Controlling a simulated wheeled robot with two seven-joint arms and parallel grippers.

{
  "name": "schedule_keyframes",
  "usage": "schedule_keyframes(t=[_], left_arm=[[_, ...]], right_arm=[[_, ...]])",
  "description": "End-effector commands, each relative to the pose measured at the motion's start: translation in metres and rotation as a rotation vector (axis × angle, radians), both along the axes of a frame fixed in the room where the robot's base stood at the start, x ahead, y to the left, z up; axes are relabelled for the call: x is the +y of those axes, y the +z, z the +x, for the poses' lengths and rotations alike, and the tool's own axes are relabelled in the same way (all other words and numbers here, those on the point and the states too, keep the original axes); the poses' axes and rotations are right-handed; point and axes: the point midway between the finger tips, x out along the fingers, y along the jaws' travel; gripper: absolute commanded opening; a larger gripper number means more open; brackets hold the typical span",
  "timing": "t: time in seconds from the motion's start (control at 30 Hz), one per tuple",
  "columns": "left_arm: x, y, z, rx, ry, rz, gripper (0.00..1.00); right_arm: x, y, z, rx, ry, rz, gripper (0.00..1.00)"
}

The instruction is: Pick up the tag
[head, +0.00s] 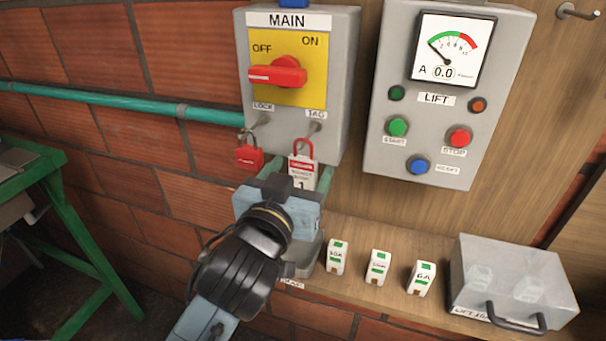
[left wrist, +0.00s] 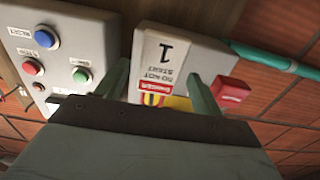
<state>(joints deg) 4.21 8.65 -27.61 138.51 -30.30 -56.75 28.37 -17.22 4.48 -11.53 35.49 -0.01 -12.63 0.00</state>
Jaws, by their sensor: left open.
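The tag (head: 302,172) is white with a red danger band and the number 1. It hangs by a red loop from the hook under the TAG label on the MAIN switch box. In the left wrist view the tag (left wrist: 166,52) appears upside down between two greenish fingers. My left gripper (head: 297,178) is open, with one finger on each side of the tag in the picture. I cannot tell whether either finger touches it. The gripper body hides the tag's lower end in the head view. My right gripper is not in view.
A red padlock (head: 249,155) hangs just left of the tag. The MAIN box (head: 340,95) has a red handle (head: 278,74) turned to OFF. The LIFT panel (head: 385,155) is at right. Several white breakers (head: 337,258) and a clear-lidded box (head: 510,285) sit on the shelf below.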

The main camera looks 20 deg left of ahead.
Motion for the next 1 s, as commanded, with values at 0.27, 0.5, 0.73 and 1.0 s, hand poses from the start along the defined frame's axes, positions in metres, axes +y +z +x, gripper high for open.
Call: schedule_keyframes(t=[0.27,0.5,0.73,1.0], left_arm=[[-0.003,-0.001,0.031,0.0,0.001,0.001,0.67],[-0.003,-0.001,0.032,0.0,0.001,0.0,0.65],[-0.003,-0.001,0.031,0.0,0.001,0.0,0.35],[-0.003,-0.001,0.031,0.0,0.001,0.0,0.19]], right_arm=[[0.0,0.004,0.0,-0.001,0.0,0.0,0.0],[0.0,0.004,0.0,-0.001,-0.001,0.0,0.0],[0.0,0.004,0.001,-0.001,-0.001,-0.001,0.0],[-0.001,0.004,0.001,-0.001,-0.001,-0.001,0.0]])
